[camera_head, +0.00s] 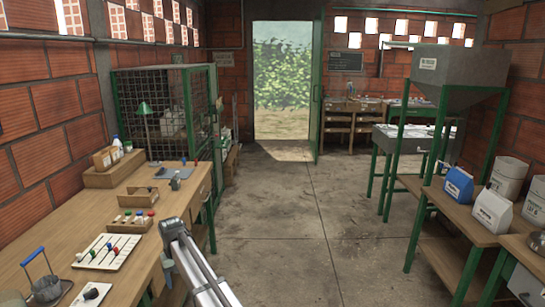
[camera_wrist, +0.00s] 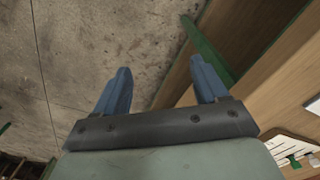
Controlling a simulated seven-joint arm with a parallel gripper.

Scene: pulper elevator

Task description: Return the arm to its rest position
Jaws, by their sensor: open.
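My arm (camera_head: 195,265) rises from the bottom of the head view and stands beside the right edge of the left workbench. My gripper (camera_wrist: 157,66) shows in the wrist view with its two blue fingers spread apart. Nothing is between the fingers. Beyond them are the concrete floor and a wooden edge with a green metal leg. In the head view the fingers are hard to make out at the arm's lower end, close to the bench side.
A grey hopper (camera_head: 458,68) and a bench with bags (camera_head: 492,210) stand right. The middle floor (camera_head: 290,215) is clear.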

